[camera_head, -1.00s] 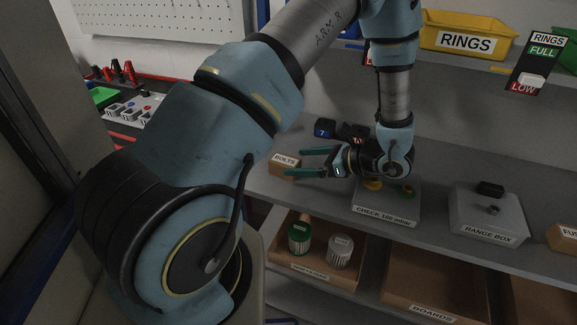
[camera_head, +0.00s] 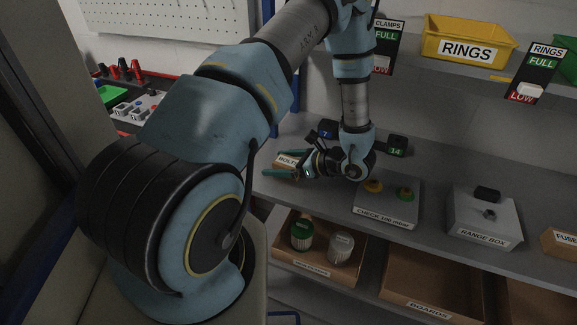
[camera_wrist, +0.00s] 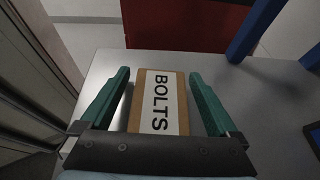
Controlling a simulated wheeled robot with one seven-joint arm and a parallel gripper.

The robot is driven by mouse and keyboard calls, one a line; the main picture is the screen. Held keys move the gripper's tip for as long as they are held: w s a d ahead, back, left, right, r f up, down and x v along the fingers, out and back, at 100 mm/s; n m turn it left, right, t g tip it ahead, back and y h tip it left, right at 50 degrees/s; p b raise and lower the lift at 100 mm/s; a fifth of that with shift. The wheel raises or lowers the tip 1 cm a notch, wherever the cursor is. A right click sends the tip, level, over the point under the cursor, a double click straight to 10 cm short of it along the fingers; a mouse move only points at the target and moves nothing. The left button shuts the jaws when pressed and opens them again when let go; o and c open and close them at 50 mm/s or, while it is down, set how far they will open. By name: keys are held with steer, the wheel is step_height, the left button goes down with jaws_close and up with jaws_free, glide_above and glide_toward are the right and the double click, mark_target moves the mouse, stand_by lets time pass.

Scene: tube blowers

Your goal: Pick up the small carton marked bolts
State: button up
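The small carton marked BOLTS (camera_head: 286,161) sits on the grey shelf at its left end, partly hidden by my gripper in the head view. In the wrist view the brown carton (camera_wrist: 158,102), with its white label, lies between the two green fingers. My gripper (camera_wrist: 155,90) is open around it, with a gap showing on both sides of the carton. In the head view my gripper (camera_head: 281,164) reaches leftward, low over the shelf, one finger on each side of the carton.
Dark blocks marked 7 (camera_head: 326,129) and 14 (camera_head: 397,146) stand behind my wrist. The CHECK box (camera_head: 388,205) with its coloured knobs is just right of it, and the RANGE BOX (camera_head: 484,219) farther right. Open bins with jars sit below the shelf.

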steer(key=c, duration=1.4)
steer(key=shift+r, duration=0.1)
